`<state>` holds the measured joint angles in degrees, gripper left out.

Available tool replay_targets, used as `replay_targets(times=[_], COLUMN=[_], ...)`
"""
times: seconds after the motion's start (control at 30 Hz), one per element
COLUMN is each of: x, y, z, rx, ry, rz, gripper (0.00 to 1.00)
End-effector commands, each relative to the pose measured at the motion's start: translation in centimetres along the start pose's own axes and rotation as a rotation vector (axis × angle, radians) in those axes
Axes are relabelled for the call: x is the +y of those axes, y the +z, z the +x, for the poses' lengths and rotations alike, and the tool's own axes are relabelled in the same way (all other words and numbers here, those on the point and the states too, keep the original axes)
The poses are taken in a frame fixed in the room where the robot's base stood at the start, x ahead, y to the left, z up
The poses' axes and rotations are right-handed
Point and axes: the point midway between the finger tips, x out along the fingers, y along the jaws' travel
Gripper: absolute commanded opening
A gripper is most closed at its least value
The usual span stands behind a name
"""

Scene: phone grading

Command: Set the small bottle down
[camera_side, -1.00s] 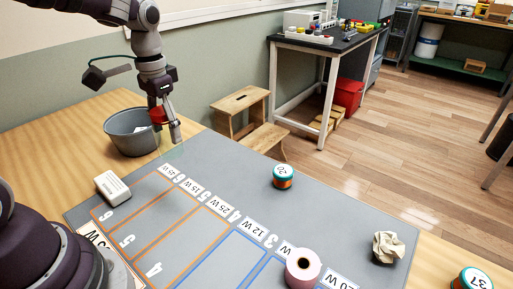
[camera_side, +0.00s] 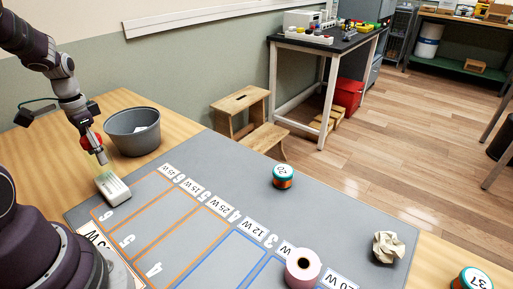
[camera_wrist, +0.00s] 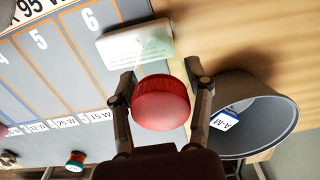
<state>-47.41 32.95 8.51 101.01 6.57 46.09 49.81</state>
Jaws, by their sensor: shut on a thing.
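My gripper (camera_side: 100,158) is shut on a round red thing (camera_wrist: 160,103), taken to be the small bottle; it fills the space between the two fingers in the wrist view. In the side view its red part (camera_side: 89,141) shows behind the fingers, and the rest is hidden. My gripper points down and is just above and behind the white box (camera_side: 112,187), left of the grey bin (camera_side: 133,131). In the wrist view the white box (camera_wrist: 137,44) lies just beyond the red thing. I cannot tell whether they touch.
The grey mat (camera_side: 330,215) has numbered, outlined lanes and wattage labels. A teal-and-orange tin (camera_side: 283,176), a pink roll (camera_side: 303,266) and a crumpled paper (camera_side: 388,247) stand on it. The bin holds a label card (camera_wrist: 226,120). Bare wooden table (camera_side: 40,150) lies left of my gripper.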

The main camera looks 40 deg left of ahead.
Motion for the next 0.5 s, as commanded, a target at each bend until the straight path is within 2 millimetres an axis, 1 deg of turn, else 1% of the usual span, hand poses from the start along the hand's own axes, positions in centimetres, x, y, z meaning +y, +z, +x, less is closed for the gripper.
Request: replay_targets(times=[0.1,0.3,0.47,0.5], x=[-1.5,-3.4,-4.0,-4.1], y=[-1.1,-2.6,-3.1,-3.1], z=[0.2,0.4,0.6,1.0], rx=[0.000,0.000,-0.001,-0.001], ry=[-0.001,-0.001,0.001,0.002], rz=[0.001,0.002,0.000,0.000], gripper=[0.13,0.13,0.13,0.13])
